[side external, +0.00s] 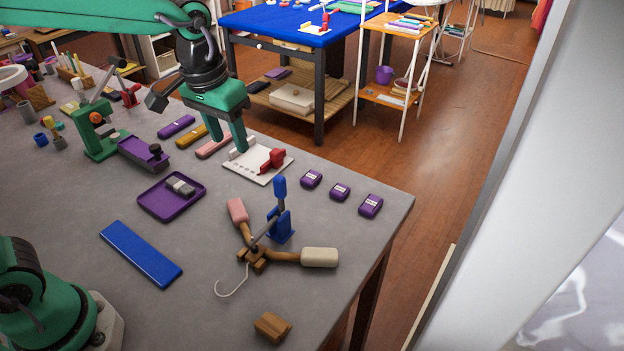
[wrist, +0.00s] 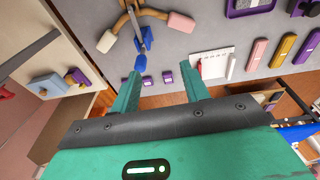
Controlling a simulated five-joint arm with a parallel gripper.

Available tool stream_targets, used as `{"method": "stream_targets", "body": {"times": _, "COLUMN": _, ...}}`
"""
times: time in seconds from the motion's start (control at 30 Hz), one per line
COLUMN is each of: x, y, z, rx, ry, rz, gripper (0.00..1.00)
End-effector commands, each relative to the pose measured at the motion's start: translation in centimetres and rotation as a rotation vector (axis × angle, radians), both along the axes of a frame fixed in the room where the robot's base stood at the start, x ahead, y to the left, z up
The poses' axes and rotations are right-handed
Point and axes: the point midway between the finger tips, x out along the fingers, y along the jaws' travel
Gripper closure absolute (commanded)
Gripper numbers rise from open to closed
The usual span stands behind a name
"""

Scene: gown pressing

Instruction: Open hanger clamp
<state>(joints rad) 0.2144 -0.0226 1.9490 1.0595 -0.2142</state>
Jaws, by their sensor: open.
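The hanger clamp is a blue block (side external: 280,226) on the table, with a metal bar and a blue-gripped lever (side external: 280,188) standing up. Its bar reaches over the middle of the wooden hanger (side external: 285,257). The hanger has a pink pad (side external: 237,210), a cream pad (side external: 319,257) and a metal hook (side external: 232,292). The clamp (wrist: 140,62) also shows in the wrist view, near the left fingertip. My gripper (side external: 235,143) is open and empty, fingers pointing down near the white board, behind the clamp. Its two fingers (wrist: 163,82) are spread in the wrist view.
The white board (side external: 247,166) carries a red clamp (side external: 272,161). Several small purple blocks (side external: 340,191) lie near the table's right edge. A purple tray (side external: 171,204), a blue bar (side external: 141,254) and a wooden block (side external: 272,327) lie around. Bare grey table separates them.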

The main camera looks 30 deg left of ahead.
Motion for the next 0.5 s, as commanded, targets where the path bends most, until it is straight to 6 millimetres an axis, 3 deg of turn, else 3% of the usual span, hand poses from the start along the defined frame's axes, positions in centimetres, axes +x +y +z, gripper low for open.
{"method": "stream_targets", "body": {"times": 0.2, "x": 3.2, "y": -2.9, "z": -2.5, "rx": 0.013, "ry": 0.080, "rz": -0.003, "gripper": 0.55}}
{"method": "stream_targets", "body": {"times": 0.5, "x": 5.6, "y": -5.6, "z": -5.2, "rx": 0.031, "ry": 0.145, "rz": -0.001, "gripper": 0.55}}
